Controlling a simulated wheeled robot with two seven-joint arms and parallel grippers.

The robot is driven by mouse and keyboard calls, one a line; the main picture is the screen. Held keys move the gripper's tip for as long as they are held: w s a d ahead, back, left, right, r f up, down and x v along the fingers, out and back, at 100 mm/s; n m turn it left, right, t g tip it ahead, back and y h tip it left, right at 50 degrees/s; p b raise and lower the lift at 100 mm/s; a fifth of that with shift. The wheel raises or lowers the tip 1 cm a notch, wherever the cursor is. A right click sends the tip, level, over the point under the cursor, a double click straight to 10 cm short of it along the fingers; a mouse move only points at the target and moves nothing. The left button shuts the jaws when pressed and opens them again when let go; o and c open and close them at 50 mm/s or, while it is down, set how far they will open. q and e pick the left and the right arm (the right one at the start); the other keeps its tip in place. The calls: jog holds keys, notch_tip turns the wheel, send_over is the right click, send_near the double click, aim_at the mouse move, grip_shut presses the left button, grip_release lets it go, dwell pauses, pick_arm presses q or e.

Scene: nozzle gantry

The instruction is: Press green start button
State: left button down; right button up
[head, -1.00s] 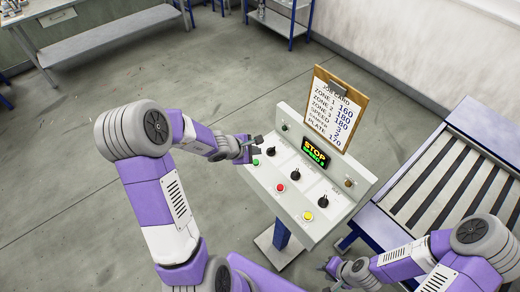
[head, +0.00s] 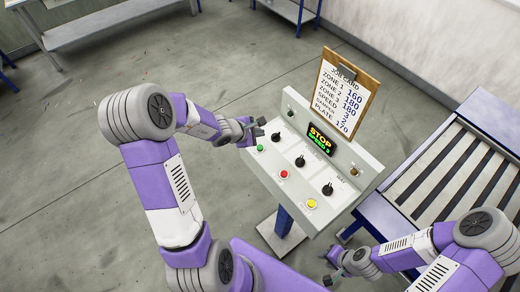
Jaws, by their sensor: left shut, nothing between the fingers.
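The green start button (head: 260,148) is a small round cap at the left end of the lower row on the sloped white control panel (head: 325,215). My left gripper (head: 260,126) is shut and empty. It appears just above the green button in the picture, beside the leftmost black knob, and does not cover the button. I cannot tell its height over the panel. My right gripper (head: 327,268) is low in front of the panel, away from the buttons, with its fingers apart.
A red button (head: 283,174) and a yellow button (head: 311,204) share the lower row. Black knobs (head: 300,161) sit above them. The display (head: 320,139) reads STOP. A job card (head: 340,98) stands behind. A roller conveyor (head: 450,180) is at the right.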

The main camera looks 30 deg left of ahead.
pick_arm(q)
jog(key=b, duration=0.3)
send_over(258, 149)
notch_tip(258, 149, down, 4)
jog(key=shift+f, duration=0.15)
jog(key=shift+d+f+b, duration=0.1)
jog(key=shift+f+b, duration=0.5)
jog(key=shift+b, duration=0.2)
jog(key=shift+f, duration=0.1)
dwell(1.0)
jog(key=shift+f+b, duration=0.35)
jog(key=shift+b, duration=0.3)
jog(key=shift+f+b, duration=0.45)
jog(key=shift+b, duration=0.15)
dwell(0.5)
jog(key=shift+r, duration=0.1)
jog(key=shift+r+p, duration=0.65)
jog(key=shift+r, duration=0.15)
